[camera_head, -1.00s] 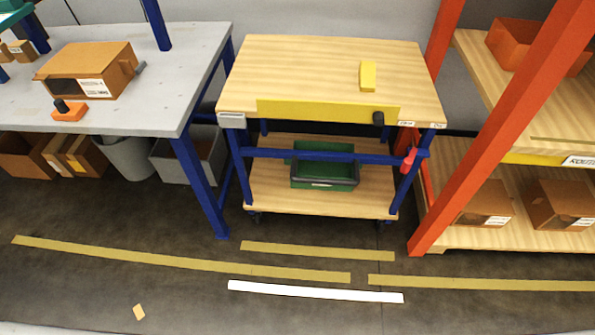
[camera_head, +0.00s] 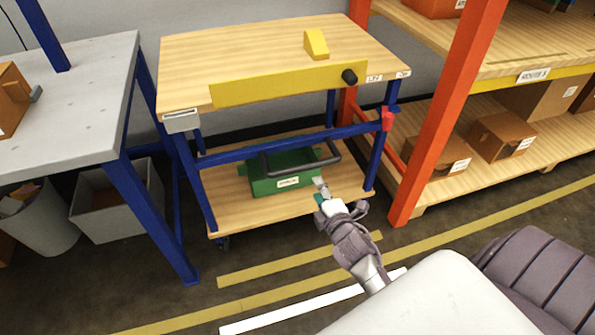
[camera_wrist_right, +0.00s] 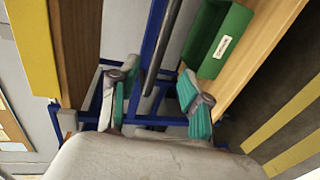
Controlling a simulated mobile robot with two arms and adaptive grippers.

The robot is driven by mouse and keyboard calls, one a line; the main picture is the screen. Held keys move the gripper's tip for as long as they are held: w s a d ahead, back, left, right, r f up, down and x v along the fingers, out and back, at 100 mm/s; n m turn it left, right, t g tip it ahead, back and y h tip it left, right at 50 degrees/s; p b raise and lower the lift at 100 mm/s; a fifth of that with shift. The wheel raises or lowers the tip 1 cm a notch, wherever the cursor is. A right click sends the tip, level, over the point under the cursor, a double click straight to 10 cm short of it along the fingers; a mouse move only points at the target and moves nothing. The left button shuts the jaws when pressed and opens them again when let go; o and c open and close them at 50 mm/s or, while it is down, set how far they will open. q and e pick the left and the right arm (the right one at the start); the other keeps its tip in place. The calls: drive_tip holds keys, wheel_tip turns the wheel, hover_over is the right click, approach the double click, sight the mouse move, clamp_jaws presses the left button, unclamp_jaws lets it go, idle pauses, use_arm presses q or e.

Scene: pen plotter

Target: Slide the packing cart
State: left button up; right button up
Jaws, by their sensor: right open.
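The packing cart has a wooden top (camera_head: 240,60), a yellow front strip (camera_head: 285,82), a blue frame and a wooden lower shelf (camera_head: 250,212). It stands between a grey table and an orange rack. A dark grey U-shaped bar (camera_head: 300,160) sits at the cart's front, in front of a green box (camera_head: 285,180) on the shelf. My right gripper (camera_head: 322,188) is open, in front of the cart near the bar's right end. In the right wrist view, the dark bar (camera_wrist_right: 161,45) runs between the lines of the two open green-padded fingers (camera_wrist_right: 160,82). My left gripper is out of view.
The grey table (camera_head: 70,105) stands left of the cart, with grey bins (camera_head: 110,205) under it. The orange rack post (camera_head: 445,110) is close on the right. Yellow floor strips (camera_head: 300,260) and a white strip (camera_head: 290,312) lie on dark open floor in front.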

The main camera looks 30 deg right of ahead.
sight(306, 169)
drive_tip(key=b+x, duration=0.2)
drive_tip(key=x, duration=1)
drive_tip(key=shift+f, duration=0.15)
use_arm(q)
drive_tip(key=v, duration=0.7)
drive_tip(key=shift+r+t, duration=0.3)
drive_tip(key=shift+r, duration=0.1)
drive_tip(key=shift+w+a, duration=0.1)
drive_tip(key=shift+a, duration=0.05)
use_arm(e)
clamp_jaws()
